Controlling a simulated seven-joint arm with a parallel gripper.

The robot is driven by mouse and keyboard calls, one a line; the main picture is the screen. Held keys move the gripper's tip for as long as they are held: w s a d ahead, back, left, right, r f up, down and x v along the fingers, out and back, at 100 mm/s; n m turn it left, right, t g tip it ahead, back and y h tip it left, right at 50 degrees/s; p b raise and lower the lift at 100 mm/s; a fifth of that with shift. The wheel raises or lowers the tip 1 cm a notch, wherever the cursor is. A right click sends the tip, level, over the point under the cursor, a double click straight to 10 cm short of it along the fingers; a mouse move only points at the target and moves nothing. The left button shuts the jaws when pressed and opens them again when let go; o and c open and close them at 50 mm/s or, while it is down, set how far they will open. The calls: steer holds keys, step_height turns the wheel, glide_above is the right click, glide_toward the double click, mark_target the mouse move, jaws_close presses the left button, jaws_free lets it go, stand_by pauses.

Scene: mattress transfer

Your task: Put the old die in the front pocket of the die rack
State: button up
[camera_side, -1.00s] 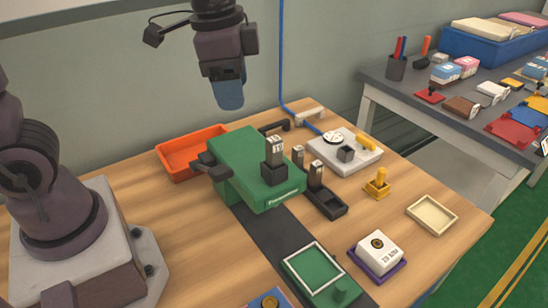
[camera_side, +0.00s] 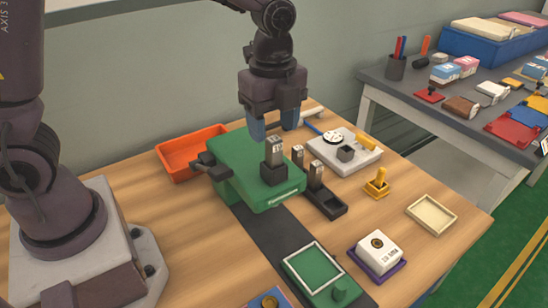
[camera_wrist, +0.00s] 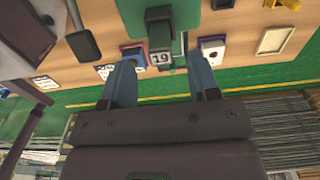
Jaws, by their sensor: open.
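A grey die (camera_side: 273,150) with dark digits stands upright in a black holder on the green press (camera_side: 240,165). It shows in the wrist view (camera_wrist: 160,57), marked 19. The black die rack (camera_side: 333,209) stands to the right of the press. Two dies, a nearer one (camera_side: 316,174) and a farther one (camera_side: 298,155), stand upright in it; its front pocket looks empty. My gripper (camera_side: 274,132) is open and empty, its blue fingers pointing down near the press die's top. In the wrist view, the die lies between the finger lines (camera_wrist: 161,62); whether they touch it is unclear.
An orange tray (camera_side: 168,164) lies left of the press. A light base with a dial (camera_side: 360,164), a yellow stamp (camera_side: 377,187), a cream tray (camera_side: 413,207), a white block (camera_side: 379,250) and a green framed pad (camera_side: 292,265) lie around.

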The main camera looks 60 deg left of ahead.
mark_target(274, 139)
steer(key=shift+f, duration=2.8)
jaws_close()
